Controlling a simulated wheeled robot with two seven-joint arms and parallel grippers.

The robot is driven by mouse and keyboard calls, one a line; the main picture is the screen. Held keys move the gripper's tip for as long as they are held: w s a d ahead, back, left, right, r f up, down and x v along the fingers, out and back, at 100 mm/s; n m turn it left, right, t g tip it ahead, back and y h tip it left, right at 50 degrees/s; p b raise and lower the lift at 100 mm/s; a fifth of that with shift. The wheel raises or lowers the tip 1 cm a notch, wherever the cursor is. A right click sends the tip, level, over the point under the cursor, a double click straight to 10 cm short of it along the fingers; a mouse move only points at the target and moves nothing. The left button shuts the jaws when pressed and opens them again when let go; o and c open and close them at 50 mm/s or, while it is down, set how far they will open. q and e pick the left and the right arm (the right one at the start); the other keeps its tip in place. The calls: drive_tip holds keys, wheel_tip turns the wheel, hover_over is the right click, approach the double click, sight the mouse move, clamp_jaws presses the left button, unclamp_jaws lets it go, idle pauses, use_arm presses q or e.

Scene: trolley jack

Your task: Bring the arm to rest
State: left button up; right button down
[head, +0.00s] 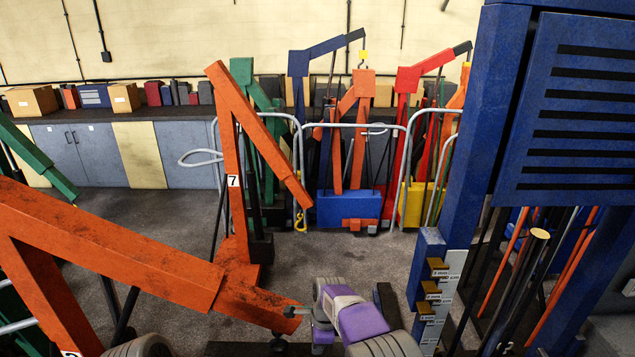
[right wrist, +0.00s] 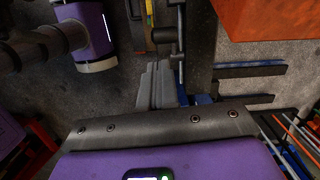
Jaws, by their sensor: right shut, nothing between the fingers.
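My right arm, with purple and grey links, comes up from the bottom centre of the head view. Its gripper (head: 294,311) is small there and overlaps the end of an orange beam; I cannot tell whether they touch. In the right wrist view the grey fingers (right wrist: 158,88) are together, with nothing between them, above the grey floor. An orange surface (right wrist: 270,18) is at the top right of that view, apart from the fingers. My left gripper is not in view.
A large orange crane frame (head: 110,250) fills the lower left. A blue rack (head: 480,120) with brass blocks (head: 432,290) stands at the right. Several coloured cranes stand behind grey rails (head: 352,126). Dark bars (right wrist: 250,71) lie right of the fingers.

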drive_tip(key=s+d+f+n+b, duration=0.2)
drive_tip(key=s+d+f, duration=0.1)
drive_tip(key=f, duration=0.5)
drive_tip(key=s+d+f+n+b, duration=0.2)
drive_tip(key=s+d+f, duration=0.2)
drive_tip(key=f, duration=0.3)
drive_tip(key=s+d+f+n+b, duration=0.2)
drive_tip(key=s+d+f, duration=0.1)
drive_tip(key=f, duration=0.5)
drive_tip(key=s+f+n+y+b, duration=0.1)
drive_tip(key=s+f+n+b, duration=0.2)
drive_tip(key=s, duration=0.6)
drive_tip(key=s+f+n+y+b, duration=0.1)
drive_tip(key=s+f+n+b, duration=0.2)
drive_tip(key=s, duration=0.6)
wheel_tip(320, 180, down, 3)
drive_tip(key=shift+s+n+t+y, duration=0.25)
drive_tip(key=shift+n+t+y, duration=0.05)
drive_tip(key=shift+n, duration=0.8)
